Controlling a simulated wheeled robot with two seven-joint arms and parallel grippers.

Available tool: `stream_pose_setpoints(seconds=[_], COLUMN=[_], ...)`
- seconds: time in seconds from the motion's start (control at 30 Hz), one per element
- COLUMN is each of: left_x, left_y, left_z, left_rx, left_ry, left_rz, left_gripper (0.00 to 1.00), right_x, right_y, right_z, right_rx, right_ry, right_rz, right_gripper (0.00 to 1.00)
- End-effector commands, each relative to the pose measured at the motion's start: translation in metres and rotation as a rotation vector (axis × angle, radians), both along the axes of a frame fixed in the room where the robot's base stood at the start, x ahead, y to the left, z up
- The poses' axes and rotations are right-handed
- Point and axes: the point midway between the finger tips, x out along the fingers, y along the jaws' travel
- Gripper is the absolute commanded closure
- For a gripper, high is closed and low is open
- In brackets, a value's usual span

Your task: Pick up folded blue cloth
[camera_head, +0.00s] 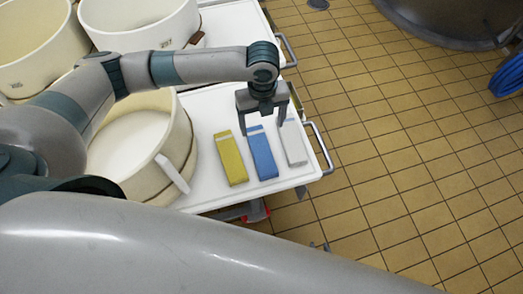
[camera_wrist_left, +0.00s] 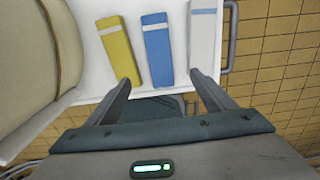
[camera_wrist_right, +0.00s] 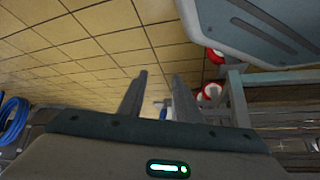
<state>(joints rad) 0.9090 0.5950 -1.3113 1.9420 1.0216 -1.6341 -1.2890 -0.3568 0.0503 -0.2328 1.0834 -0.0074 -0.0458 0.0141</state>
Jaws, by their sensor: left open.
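The folded blue cloth (camera_head: 263,157) lies flat on the white cart top (camera_head: 215,197), between a folded yellow cloth (camera_head: 232,160) and a folded white cloth (camera_head: 293,143). My left gripper (camera_head: 263,131) hangs over the far end of the blue cloth, open and empty. In the left wrist view the blue cloth (camera_wrist_left: 158,52) lies ahead of the two spread fingers (camera_wrist_left: 163,88), with the yellow cloth (camera_wrist_left: 120,48) to its left and the white cloth (camera_wrist_left: 204,40) to its right. My right gripper (camera_wrist_right: 158,85) shows in its own wrist view with fingers apart, pointing at floor tiles.
A cream tub (camera_head: 183,140) with pale contents stands left of the cloths. Metal handles (camera_head: 319,148) edge the cart. More tubs (camera_head: 140,25) stand behind. Tiled floor (camera_head: 400,140) is open to the right, with a blue hose (camera_head: 508,76) and a large vat (camera_head: 450,20) beyond.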

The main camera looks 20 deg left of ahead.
Motion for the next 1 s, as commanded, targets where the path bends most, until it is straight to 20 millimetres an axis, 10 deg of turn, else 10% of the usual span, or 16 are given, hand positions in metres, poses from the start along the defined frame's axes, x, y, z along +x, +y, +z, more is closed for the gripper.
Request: stream_pose_setpoints(seconds=[0.6,1.0], left_x=[0.0,0.0], left_y=[0.0,0.0], left_z=[-0.1,-0.113], left_rx=[0.001,0.001], left_ry=[0.001,-0.001], left_rz=[0.001,0.0], left_gripper=[0.23,0.23], right_x=[-0.019,-0.025], right_y=[-0.027,-0.022], right_z=[-0.013,-0.016], right_rx=[-0.045,-0.04], right_ry=[0.075,0.088], right_rz=[0.003,0.001], right_gripper=[0.69,0.69])
